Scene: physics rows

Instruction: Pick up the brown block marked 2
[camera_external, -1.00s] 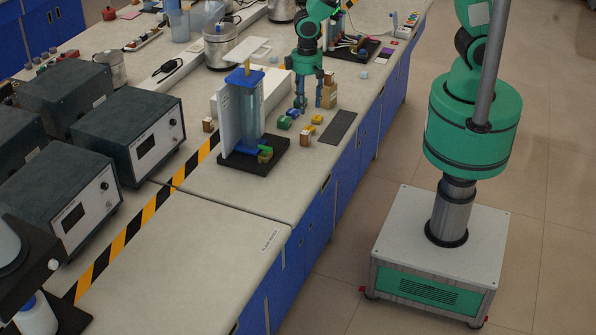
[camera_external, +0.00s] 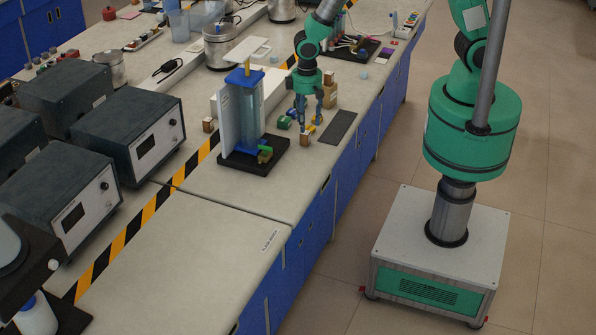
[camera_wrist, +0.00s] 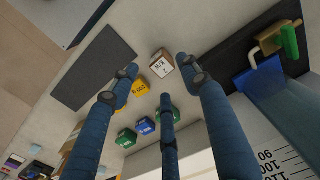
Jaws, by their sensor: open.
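The brown block marked 2 (camera_wrist: 161,62) stands on the bench, its white label with a 2 facing up in the wrist view. In the external view the brown block (camera_external: 305,141) is at the front of the small block group. My gripper (camera_external: 308,122) points down just above and behind it. In the wrist view my gripper (camera_wrist: 160,80) has its three blue fingers spread, with nothing between them. The block lies just beyond the fingertips, between the two upper ones, and looks clear of them. The exact height gap cannot be told.
Yellow (camera_wrist: 140,89), blue (camera_wrist: 146,126) and green (camera_wrist: 127,138) blocks lie close by. A dark mat (camera_external: 338,127) is at the right. A black base (camera_external: 252,158) with a blue-topped stand is at the left. Another brown block (camera_external: 208,124) stands behind it.

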